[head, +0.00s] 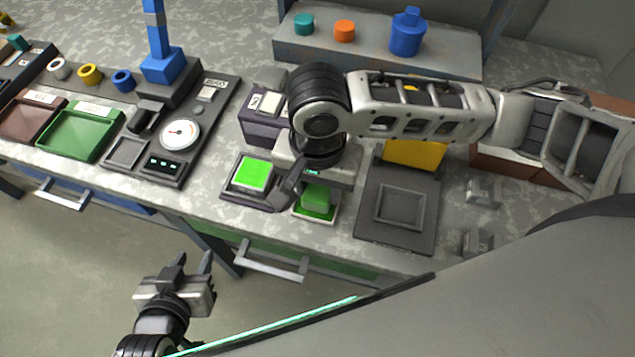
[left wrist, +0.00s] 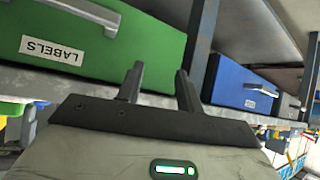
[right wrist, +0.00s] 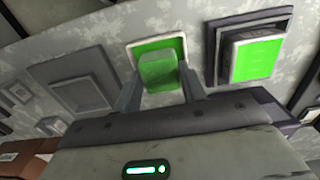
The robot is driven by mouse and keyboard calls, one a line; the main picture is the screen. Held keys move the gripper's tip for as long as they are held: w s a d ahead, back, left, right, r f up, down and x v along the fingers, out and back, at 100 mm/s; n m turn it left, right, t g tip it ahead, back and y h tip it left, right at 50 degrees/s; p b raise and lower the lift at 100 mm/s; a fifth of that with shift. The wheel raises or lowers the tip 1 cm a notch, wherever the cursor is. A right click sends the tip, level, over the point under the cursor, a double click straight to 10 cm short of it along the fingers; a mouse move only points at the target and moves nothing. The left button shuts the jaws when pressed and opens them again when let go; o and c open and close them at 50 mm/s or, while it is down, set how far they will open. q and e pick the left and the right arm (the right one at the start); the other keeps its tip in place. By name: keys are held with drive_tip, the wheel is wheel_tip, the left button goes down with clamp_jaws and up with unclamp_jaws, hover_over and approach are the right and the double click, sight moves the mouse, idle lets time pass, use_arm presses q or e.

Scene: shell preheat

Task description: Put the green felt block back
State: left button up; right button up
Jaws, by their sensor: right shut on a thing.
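The green felt block (head: 316,199) is between the fingers of my right gripper (head: 304,193), which is shut on it. The right wrist view also shows the block (right wrist: 158,70) between both fingertips. It is at a small white-rimmed green tray (head: 326,220); I cannot tell whether it rests on the tray or hangs just above it. The tray's rim also shows in the right wrist view (right wrist: 130,54). My left gripper (head: 192,265) is open and empty, low in front of the bench. The left wrist view shows its fingers apart (left wrist: 157,84).
A device with a lit green screen (head: 252,173) stands left of the tray. A dark square plate (head: 398,210) lies to its right. A gauge panel (head: 181,133) and a green bin (head: 80,134) are further left. A shelf (head: 380,58) stands behind. A green labelled drawer (left wrist: 75,50) is near my left gripper.

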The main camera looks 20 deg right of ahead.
sight(317, 192)
use_arm(q)
drive_tip(key=shift+r, duration=0.1)
use_arm(e)
drive_tip(key=o, duration=0.9)
drive_tip(key=shift+f, duration=0.1)
use_arm(q)
drive_tip(key=r+p, duration=0.1)
drive_tip(key=p, duration=0.1)
drive_tip(key=shift+a+p, duration=0.15)
drive_tip(key=shift+p, duration=0.15)
use_arm(e)
wheel_tip(317, 192, up, 12)
drive_tip(key=shift+r, duration=0.15)
